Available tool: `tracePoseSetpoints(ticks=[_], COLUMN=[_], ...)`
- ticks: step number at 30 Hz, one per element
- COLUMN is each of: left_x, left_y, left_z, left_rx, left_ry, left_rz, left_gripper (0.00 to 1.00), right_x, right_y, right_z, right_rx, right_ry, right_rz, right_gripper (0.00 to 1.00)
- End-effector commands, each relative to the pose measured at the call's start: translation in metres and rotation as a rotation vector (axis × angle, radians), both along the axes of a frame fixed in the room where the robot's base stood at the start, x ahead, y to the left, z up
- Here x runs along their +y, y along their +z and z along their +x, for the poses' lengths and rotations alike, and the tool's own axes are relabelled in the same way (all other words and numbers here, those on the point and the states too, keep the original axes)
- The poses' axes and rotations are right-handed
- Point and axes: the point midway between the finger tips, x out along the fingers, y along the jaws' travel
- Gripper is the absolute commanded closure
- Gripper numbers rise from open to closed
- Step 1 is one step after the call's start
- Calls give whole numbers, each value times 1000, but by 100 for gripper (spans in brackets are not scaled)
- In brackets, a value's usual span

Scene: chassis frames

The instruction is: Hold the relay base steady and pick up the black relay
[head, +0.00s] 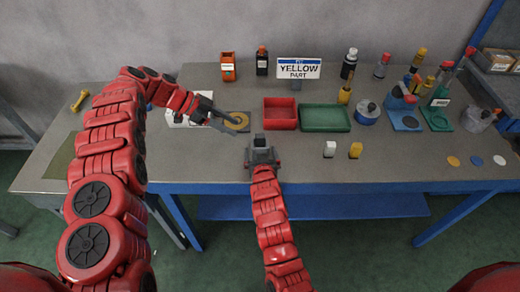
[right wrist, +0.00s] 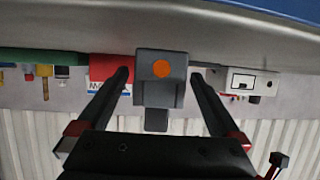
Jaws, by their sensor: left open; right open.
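A dark grey block with an orange dot (right wrist: 160,72), which looks like the black relay, stands between the fingers of my right gripper (right wrist: 160,80) in the right wrist view. Gaps show on both sides, so the gripper is open around it. In the head view my right gripper (head: 262,157) is at the table's front edge, with the dark block (head: 261,141) at its tip. A white plate with a dark rectangle (head: 178,119), perhaps the relay base, lies at the left; it also shows in the right wrist view (right wrist: 262,84). My left gripper (head: 226,119) is open just right of it, partly over a yellow ring.
A red tray (head: 280,115) and a green tray (head: 325,119) lie right of centre. Several bottles and tools crowd the right. A white block (head: 330,149) and a yellow block (head: 355,150) stand near the front.

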Motion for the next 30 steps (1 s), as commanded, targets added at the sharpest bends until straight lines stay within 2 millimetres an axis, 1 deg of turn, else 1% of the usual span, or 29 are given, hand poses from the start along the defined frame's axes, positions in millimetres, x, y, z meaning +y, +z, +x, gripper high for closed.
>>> tracePoseSetpoints(ticks=[1,6,10,17,20,24,29,30], left_x=[0,0,0,0,0,0,0,0], left_y=[0,0,0,0,0,0,0,0], left_z=[0,0,0,0,0,0,0,0], left_rx=[0,0,0,0,0,0,0,0], left_ry=[0,0,0,0,0,0,0,0], left_rz=[0,0,0,0,0,0,0,0], left_gripper=[50,50,50,50,50,50,50,50], right_x=[1,1,1,1,2,2,2,2], right_y=[-2,-8,-9,-10,-10,-10,-10,-10], right_z=[6,17,20,20,20,20,20,20], right_rx=[1,4,3,2,2,2,2,2], right_ry=[0,-1,0,0,0,0,0,0], right_rz=[-1,-2,0,0,0,-1,-1,-1], right_gripper=[0,0,0,0,16,41,70,77])
